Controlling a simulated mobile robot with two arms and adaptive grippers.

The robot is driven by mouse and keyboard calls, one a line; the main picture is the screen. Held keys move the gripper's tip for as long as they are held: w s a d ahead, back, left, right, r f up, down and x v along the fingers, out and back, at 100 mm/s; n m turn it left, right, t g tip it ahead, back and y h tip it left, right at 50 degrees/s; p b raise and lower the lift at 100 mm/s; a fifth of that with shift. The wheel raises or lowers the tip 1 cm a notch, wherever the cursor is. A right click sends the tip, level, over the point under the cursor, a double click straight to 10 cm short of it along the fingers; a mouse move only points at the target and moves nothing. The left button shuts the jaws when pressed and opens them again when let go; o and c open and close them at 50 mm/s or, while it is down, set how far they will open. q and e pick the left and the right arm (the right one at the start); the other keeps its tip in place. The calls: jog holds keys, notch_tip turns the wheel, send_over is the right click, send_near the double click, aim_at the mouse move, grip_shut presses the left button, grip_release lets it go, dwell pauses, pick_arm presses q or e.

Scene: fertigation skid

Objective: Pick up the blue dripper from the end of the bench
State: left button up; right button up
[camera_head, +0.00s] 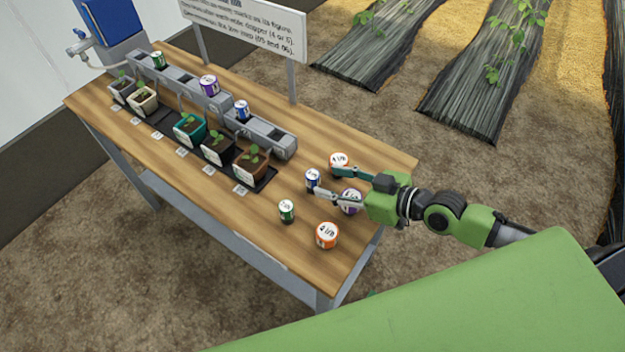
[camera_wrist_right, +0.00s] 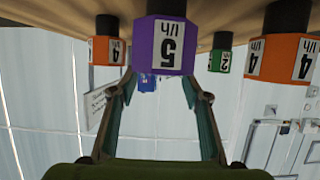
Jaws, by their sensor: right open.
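The blue dripper (camera_head: 312,179) stands upright near the right end of the wooden bench. My right gripper (camera_head: 326,183) is open and empty, reaching in from the right. Its fingertips are close to the blue dripper's right side; I cannot tell whether they touch it. In the right wrist view, which is upside down, a small part of the blue dripper (camera_wrist_right: 148,83) shows between the fingers, mostly hidden behind a purple dripper. That purple dripper (camera_wrist_right: 166,43), labelled 5 l/h, is nearer the wrist; in the head view it (camera_head: 350,202) is under the gripper. My left gripper is not in view.
An orange dripper (camera_head: 338,160) stands behind the fingers, another orange one (camera_head: 326,236) in front, and a green one (camera_head: 286,211) to the front left. Several potted seedlings and a grey rail (camera_head: 268,136) with drippers on it fill the bench's left. A sign (camera_head: 250,28) stands behind.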

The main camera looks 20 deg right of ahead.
aim_at(316, 176)
jog(key=p+x, duration=0.1)
jog(key=x, duration=0.4)
jog(key=shift+w+r, duration=0.15)
jog(key=shift+w, duration=0.05)
jog(key=c, duration=1)
